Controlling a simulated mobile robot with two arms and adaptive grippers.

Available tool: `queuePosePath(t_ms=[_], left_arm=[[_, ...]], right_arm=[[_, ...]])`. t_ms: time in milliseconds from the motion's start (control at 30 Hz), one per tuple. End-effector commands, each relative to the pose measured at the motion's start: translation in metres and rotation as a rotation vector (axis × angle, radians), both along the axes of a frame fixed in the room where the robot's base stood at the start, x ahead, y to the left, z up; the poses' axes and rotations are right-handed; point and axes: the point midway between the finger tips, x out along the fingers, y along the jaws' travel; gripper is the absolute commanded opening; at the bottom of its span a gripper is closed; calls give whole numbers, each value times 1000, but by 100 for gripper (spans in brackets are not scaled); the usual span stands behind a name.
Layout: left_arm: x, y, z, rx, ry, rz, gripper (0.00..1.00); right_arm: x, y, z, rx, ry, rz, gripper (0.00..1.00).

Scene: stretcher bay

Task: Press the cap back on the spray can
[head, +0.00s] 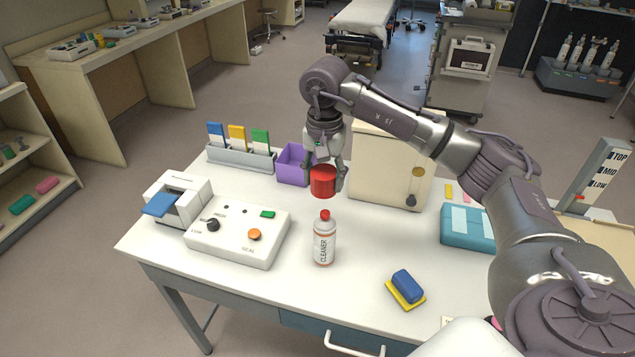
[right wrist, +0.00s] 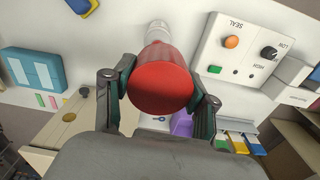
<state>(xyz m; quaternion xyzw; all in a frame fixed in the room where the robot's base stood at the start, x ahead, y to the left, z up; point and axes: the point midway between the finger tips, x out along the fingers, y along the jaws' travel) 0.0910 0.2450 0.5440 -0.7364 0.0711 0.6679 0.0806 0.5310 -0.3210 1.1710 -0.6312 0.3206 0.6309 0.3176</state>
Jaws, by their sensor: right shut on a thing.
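The spray can (head: 324,243), a white bottle marked CLEANER with a red nozzle top, stands upright on the white table. My right gripper (head: 324,178) is shut on the red cap (head: 323,186) and holds it above the can, with a visible gap in the head view. In the right wrist view the cap (right wrist: 160,82) sits between both fingers, and the can's white body (right wrist: 157,33) shows beyond it, partly hidden by the cap. My left gripper is not in view.
A control box (head: 238,236) stands left of the can. A blue and yellow sponge (head: 406,288) lies to the right front. A cream box (head: 387,165) and purple bin (head: 293,166) stand behind. The table around the can is clear.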

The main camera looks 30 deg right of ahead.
Motion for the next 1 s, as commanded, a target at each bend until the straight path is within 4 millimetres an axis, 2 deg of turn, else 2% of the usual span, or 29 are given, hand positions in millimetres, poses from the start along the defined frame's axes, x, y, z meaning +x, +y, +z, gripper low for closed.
queuePosePath(t_ms=[100,233,600,1000], left_arm=[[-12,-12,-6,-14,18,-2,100],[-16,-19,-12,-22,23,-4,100],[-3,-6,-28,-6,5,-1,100],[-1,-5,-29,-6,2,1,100]], right_arm=[[0,0,-7,0,1,0,43],[0,0,-17,1,1,0,43],[-1,0,-47,0,0,-1,43],[0,0,-49,0,0,-1,43]])
